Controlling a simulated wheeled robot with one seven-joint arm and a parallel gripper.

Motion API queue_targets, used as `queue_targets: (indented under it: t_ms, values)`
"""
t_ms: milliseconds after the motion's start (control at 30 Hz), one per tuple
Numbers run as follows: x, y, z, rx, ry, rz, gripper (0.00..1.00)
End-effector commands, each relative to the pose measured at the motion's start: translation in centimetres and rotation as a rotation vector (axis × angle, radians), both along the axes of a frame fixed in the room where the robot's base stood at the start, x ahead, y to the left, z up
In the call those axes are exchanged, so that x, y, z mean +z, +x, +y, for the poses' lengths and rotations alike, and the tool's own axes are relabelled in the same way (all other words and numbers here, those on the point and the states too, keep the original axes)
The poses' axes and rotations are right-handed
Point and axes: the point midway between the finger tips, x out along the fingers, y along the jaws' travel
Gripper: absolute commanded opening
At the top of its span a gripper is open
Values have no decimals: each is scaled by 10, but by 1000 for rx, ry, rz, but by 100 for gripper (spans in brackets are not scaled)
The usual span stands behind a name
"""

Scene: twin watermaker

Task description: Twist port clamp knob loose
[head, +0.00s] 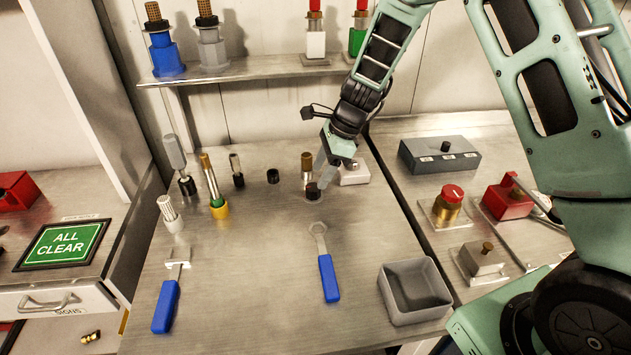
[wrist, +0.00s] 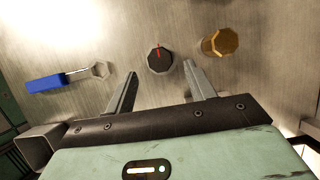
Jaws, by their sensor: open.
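The black knob, faceted with a red mark on top, sits on the steel bench in the wrist view (wrist: 160,60). In the head view the dark knob (head: 313,191) is at the fingertips, partly covered by them. I take it to be the port clamp knob; no label shows. My gripper (head: 320,178) points down at it from above. In the wrist view my gripper (wrist: 160,70) is open and empty, one finger on either side of the knob's near edge. I cannot tell whether a finger touches it.
A brass-topped cylinder (wrist: 220,42) stands close behind the knob. A blue-handled ring wrench (head: 328,276) lies in front, with a grey bin (head: 414,291) to its right. A white block (head: 354,174) is beside the gripper.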

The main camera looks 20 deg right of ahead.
Motion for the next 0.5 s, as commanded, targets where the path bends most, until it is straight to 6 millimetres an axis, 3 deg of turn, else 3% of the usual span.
queue_targets:
  t_ms: [200,500]
  values:
    - [-30,2,12,1,0,1,55]
    - [-42,3,17,1,-1,-1,55]
